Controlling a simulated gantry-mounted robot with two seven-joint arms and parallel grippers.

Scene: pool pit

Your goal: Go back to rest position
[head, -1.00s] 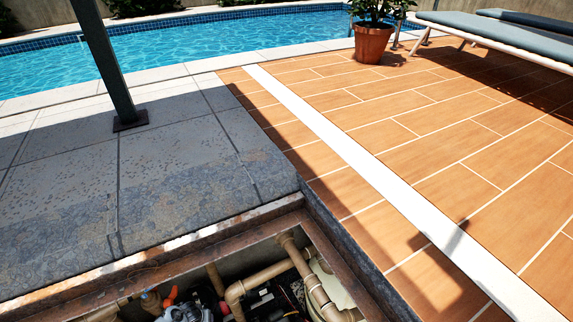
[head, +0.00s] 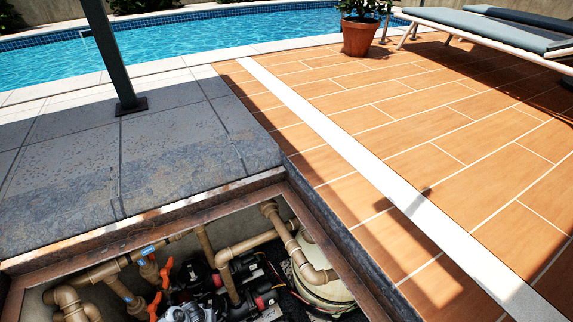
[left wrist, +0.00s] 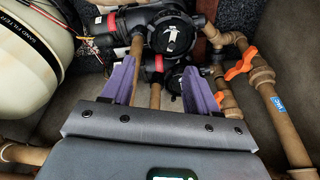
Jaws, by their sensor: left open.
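My left gripper (left wrist: 157,85) shows in the left wrist view. Its two purple fingers are apart with nothing between them. It points down into the pit (head: 178,217), over brown pipes and a black pump (left wrist: 172,36). Neither gripper shows in the head view, and my right gripper is in no view.
The pit holds brown pipes (head: 236,252), orange valve handles (head: 154,306) and a cream sand filter (head: 322,288), also seen in the left wrist view (left wrist: 28,60). Around it lie grey slabs and orange tiles (head: 440,150). A post (head: 112,55), potted plant (head: 358,38) and lounger (head: 490,30) stand near the pool.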

